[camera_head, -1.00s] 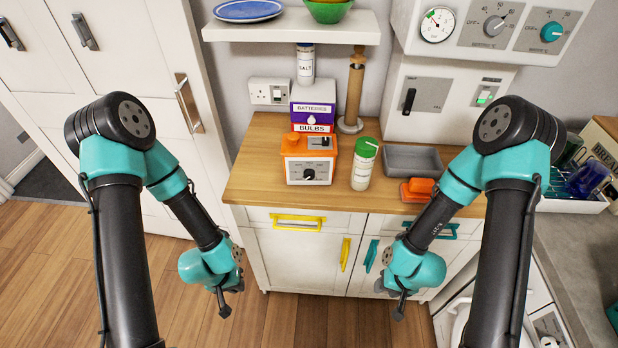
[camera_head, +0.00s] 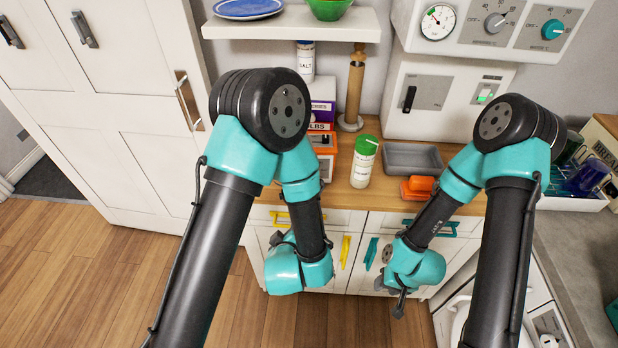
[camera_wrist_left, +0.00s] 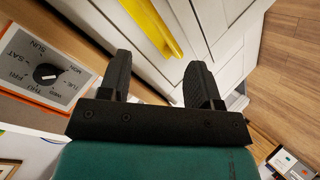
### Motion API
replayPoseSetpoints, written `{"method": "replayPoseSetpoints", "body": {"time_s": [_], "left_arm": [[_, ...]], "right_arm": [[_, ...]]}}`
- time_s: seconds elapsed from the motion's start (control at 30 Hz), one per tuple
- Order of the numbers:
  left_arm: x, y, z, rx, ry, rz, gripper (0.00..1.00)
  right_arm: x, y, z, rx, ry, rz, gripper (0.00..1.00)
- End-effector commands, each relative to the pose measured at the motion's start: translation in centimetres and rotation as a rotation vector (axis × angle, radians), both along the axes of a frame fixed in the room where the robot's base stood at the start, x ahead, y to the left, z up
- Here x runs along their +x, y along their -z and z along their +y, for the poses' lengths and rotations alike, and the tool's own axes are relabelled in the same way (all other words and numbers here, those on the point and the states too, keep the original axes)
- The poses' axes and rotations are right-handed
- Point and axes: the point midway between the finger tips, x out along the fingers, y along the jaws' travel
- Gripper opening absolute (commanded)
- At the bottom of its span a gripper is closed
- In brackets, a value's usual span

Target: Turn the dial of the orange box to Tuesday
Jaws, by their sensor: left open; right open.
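The orange box (camera_head: 327,158) stands on the wooden counter, mostly hidden behind my left arm in the head view. In the left wrist view its face (camera_wrist_left: 28,95) is at the left edge, with a black round dial (camera_wrist_left: 46,74) ringed by day names. A small pale mark shows on the dial, but I cannot tell for sure which day it points to. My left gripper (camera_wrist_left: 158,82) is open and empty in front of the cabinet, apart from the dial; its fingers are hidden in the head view. My right gripper (camera_head: 398,300) is open, low before the cabinet on the right.
A green-lidded jar (camera_head: 363,162), a grey tray (camera_head: 411,157) and an orange sponge-like item (camera_head: 418,188) stand right of the box. Behind it are stacked boxes (camera_head: 322,115) and a wooden pole-like object (camera_head: 354,90). A yellow handle (camera_wrist_left: 152,28) lies near my left fingers.

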Motion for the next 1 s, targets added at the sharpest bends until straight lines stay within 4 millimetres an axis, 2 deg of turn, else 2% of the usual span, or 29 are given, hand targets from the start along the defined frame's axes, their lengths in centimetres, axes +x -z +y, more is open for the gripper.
{"method": "replayPoseSetpoints", "body": {"time_s": [0.03, 0.3, 0.5, 0.63, 1.0], "left_arm": [[-0.3, -1.2, -1.1, -0.009, -0.013, -0.057, 0.58], [-3.2, -7.9, -5.4, -0.092, -0.104, -0.389, 0.58], [-5.5, -11.2, -7.2, -0.143, -0.126, -0.554, 0.58], [-5.9, -11.8, -7.4, -0.153, -0.131, -0.582, 0.58], [-5.6, -11.7, -7.3, -0.153, -0.132, -0.579, 0.58]], "right_arm": [[0.0, 0.0, 0.0, 0.0, 0.0, 0.0, 0.43], [0.0, 0.0, 0.0, 0.0, 0.0, 0.0, 0.43], [0.0, 0.0, 0.0, 0.0, 0.0, 0.0, 0.43], [0.0, 0.0, 0.0, 0.0, 0.0, 0.0, 0.43], [0.0, 0.0, 0.0, 0.0, 0.0, 0.0, 0.43]]}}
